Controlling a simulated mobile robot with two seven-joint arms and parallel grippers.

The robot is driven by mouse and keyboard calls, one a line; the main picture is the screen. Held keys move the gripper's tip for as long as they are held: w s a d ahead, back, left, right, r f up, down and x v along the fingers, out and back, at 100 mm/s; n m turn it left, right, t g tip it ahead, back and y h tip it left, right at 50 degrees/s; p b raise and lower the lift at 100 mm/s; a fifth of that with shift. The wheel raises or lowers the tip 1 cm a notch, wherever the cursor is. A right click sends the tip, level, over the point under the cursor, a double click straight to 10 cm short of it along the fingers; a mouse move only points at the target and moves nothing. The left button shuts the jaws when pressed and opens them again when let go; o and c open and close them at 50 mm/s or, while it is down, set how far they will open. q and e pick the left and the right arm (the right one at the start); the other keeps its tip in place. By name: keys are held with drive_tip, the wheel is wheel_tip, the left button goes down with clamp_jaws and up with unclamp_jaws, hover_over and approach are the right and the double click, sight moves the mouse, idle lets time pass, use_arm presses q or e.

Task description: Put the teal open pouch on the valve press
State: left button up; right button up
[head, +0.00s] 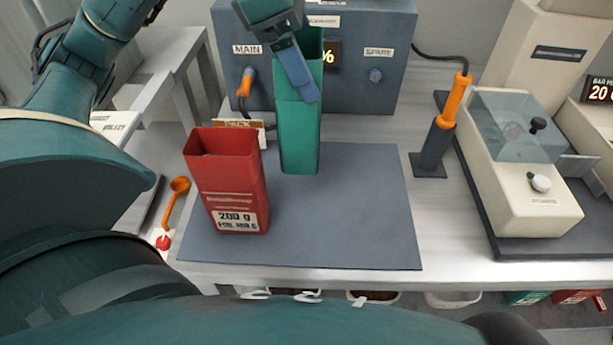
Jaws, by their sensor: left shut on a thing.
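The teal open pouch (299,135) is tall and upright, at the back of the dark mat. My left gripper (302,85) reaches down from the top and is shut on the pouch's upper part, with a finger across its front. I cannot tell whether the pouch's bottom touches the mat or hangs just above it. No readable label names the valve press. A dark stand with an orange handle (443,130) and a cream machine with a clear cover (520,195) stand to the right of the pouch. My right gripper is not in view.
A red open pouch (230,180) marked 200 g stands on the mat (355,215), left of the teal one. A grey panel (385,50) marked MAIN and SPARE stands behind. The mat's right part is clear.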

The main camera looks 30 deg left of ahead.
sight(306, 123)
use_arm(q)
wheel_tip(306, 123, down, 10)
drive_tip(key=shift+w+f+b, duration=0.1)
drive_tip(key=shift+b, duration=0.6)
drive_tip(key=shift+f, duration=0.2)
drive_tip(key=o, duration=0.7)
drive_tip(key=shift+r, duration=0.1)
